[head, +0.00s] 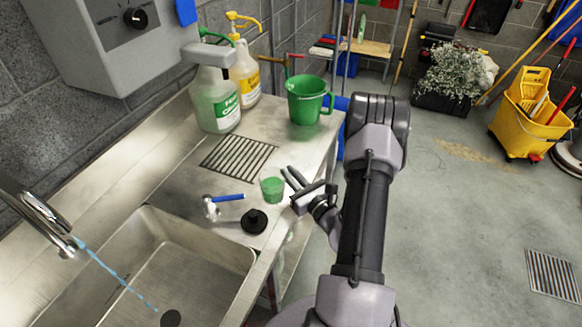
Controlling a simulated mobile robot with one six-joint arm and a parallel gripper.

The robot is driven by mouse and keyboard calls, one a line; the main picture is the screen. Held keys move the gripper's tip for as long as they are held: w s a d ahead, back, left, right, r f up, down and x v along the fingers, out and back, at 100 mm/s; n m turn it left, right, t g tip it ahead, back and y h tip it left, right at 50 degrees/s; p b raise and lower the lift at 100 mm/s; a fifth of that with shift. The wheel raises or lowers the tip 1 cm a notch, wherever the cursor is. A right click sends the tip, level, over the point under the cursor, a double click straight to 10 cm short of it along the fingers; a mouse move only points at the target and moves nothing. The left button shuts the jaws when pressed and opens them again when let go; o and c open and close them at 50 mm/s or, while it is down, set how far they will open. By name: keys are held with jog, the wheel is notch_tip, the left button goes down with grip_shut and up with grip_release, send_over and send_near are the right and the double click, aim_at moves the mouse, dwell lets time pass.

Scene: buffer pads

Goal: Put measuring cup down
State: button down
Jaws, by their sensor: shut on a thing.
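A small green cup (272,190), which I take to be the measuring cup, is at the right part of the steel counter (181,184), near its front edge. It looks upright. My gripper (289,187) reaches in from the right and is shut on the cup's right side, where a small white patch shows. The fingers partly cover that side. I cannot tell whether the cup's base touches the counter or is just above it.
A black stopper-like piece (254,221) and a blue-handled brush (226,198) lie close by. A drain grate (238,158), green pitcher (306,101), green-labelled jug (215,103) and yellow-pump jug (245,72) are behind. The sink (165,262) opens at front left.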

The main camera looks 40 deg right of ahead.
jog(key=w+d, duration=0.3)
jog(key=w+d+b, duration=0.1)
jog(key=w+d, duration=0.1)
jog(key=shift+w+d+f, duration=0.2)
jog(key=shift+f, duration=0.2)
jog(key=shift+w+d+f, duration=0.1)
jog(key=shift+f, duration=0.15)
jog(key=shift+f+b, duration=0.85)
jog(key=shift+f, duration=0.6)
jog(key=shift+f, duration=0.15)
jog(key=c, duration=1.5)
grip_release()
